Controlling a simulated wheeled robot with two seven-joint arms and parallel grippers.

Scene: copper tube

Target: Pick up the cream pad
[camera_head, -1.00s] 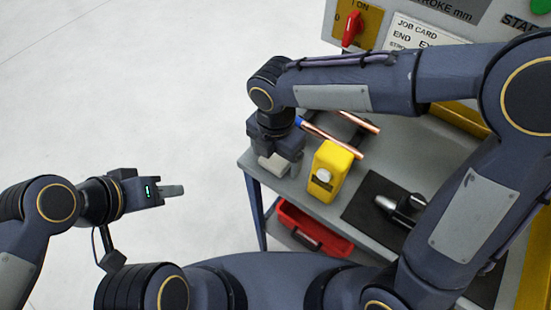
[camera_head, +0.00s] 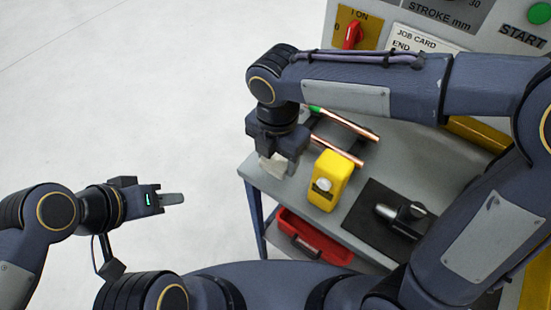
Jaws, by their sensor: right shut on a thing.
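The cream pad (camera_head: 274,167) is between the fingers of my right gripper (camera_head: 279,157), over the near left corner of the grey bench top (camera_head: 316,205). The gripper is shut on it, pointing down, and covers much of it. The pad looks tilted and seems to be just above the bench; the exact gap is hard to see. My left gripper (camera_head: 172,199) is off to the left over the floor, away from the bench. It looks empty, and its finger opening cannot be made out.
A dark mat (camera_head: 366,210) with a metal tool (camera_head: 404,213) is further right. A red tray (camera_head: 312,240) sits below the bench top. A control panel (camera_head: 440,35) stands behind.

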